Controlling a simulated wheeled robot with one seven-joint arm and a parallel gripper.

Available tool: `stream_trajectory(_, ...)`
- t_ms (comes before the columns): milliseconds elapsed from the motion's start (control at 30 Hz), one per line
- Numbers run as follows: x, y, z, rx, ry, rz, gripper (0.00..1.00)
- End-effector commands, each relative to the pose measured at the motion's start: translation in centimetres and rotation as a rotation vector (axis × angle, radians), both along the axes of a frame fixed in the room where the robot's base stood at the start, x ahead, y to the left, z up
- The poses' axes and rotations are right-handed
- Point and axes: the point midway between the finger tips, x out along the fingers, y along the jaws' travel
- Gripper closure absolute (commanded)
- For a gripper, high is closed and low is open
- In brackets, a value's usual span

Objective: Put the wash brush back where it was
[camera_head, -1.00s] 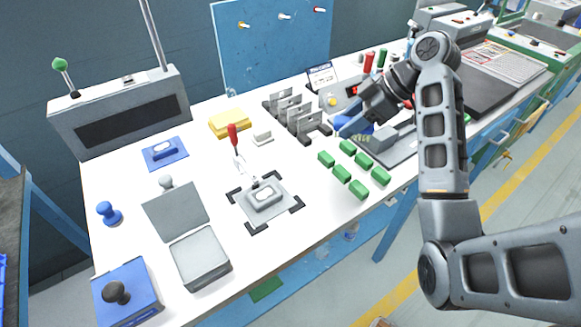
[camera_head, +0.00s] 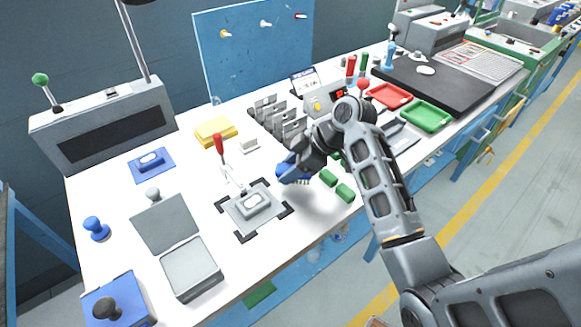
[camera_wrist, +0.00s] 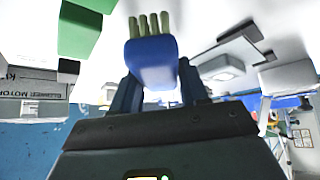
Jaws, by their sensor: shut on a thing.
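The wash brush (camera_wrist: 152,62) has a blue body and several pale olive bristle tufts. My gripper (camera_wrist: 150,85) is shut on its blue body in the wrist view, with the tufts pointing away from the palm. In the head view my gripper (camera_head: 287,173) holds the blue brush above the white bench, between the grey fixture plate (camera_head: 240,219) and the green blocks (camera_head: 345,192). The brush is partly hidden there by my gripper. The fixture plate carries a small grey part and a red-handled clamp (camera_head: 219,144).
Grey upright holders (camera_head: 268,108) and a yellow block (camera_head: 214,130) stand behind my gripper. A grey open box (camera_head: 190,268) and a blue stamp-like knob (camera_head: 96,228) are at left. Red (camera_head: 388,96) and green (camera_head: 428,116) trays lie at right. White bench at front centre is clear.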

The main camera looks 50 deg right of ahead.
Motion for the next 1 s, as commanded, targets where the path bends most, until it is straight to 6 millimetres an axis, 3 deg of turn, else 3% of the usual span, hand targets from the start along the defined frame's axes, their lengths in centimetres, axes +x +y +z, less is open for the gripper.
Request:
stream_trajectory(367, 0.01, 0.0, -0.62, -0.001, -0.001, 0.002, 1.0)
stream_trajectory(400, 0.01, -0.01, -0.54, -0.001, -0.001, 0.002, 0.53)
stream_trajectory(633, 0.01, -0.01, -0.51, -0.001, -0.001, 0.002, 0.31)
stream_trajectory(1000, -0.23, -0.2, 0.16, -0.002, -0.002, 0.0, 0.31)
